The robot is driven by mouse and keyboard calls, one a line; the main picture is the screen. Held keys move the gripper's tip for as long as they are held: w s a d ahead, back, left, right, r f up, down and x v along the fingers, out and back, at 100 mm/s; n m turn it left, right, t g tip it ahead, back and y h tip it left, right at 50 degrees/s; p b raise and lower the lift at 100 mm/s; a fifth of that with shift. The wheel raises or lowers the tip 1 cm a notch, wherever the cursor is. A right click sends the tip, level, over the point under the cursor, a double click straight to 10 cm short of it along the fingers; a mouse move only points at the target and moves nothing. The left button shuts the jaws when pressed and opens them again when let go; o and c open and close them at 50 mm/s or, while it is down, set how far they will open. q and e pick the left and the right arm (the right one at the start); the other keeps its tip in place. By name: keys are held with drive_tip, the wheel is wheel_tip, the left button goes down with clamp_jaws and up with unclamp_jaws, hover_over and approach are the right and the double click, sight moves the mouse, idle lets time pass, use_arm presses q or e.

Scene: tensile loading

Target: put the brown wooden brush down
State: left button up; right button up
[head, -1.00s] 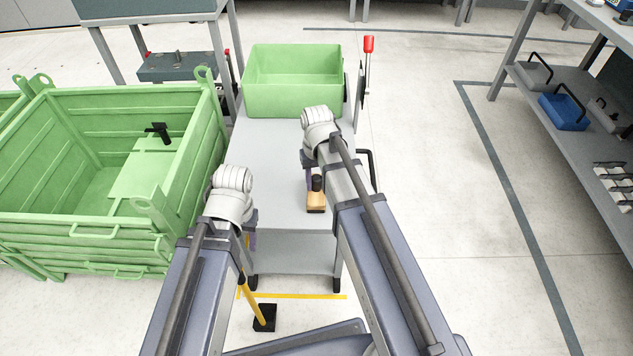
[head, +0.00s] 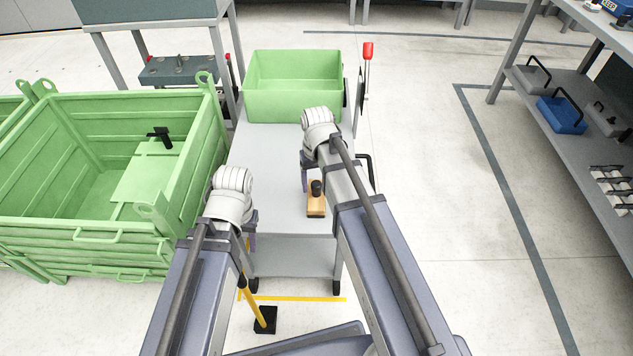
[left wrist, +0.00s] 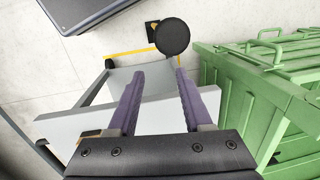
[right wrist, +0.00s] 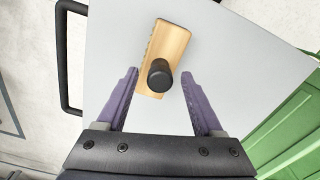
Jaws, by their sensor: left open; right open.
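The brown wooden brush (head: 317,208), a light wooden block with a black knob, lies on the grey cart top (head: 275,185) near its front edge. It also shows in the right wrist view (right wrist: 168,45). My right gripper (right wrist: 160,74) is open, with its fingertips on either side of the knob and a gap on both sides. In the head view its wrist partly covers the area just behind the brush. My left gripper (left wrist: 155,75) is open and empty at the cart's front left corner; its fingers are mostly hidden in the head view.
A green bin (head: 293,105) stands at the cart's far end. A large green crate (head: 90,225) is close on the left. A black cart handle (head: 368,168) is on the right. A yellow post with a black base (head: 265,320) stands in front. Bare cart top lies around the brush.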

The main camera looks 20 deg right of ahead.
wheel_tip(320, 180, up, 10)
drive_tip(key=p, duration=0.9)
drive_tip(key=s+a+n+h, duration=0.1)
drive_tip(key=s+a+n, duration=0.3)
drive_tip(key=s+a, duration=0.6)
drive_tip(key=s, duration=0.4)
drive_tip(key=shift+a, duration=0.2)
drive_tip(key=shift+r, duration=0.1)
drive_tip(key=shift+c, duration=0.2)
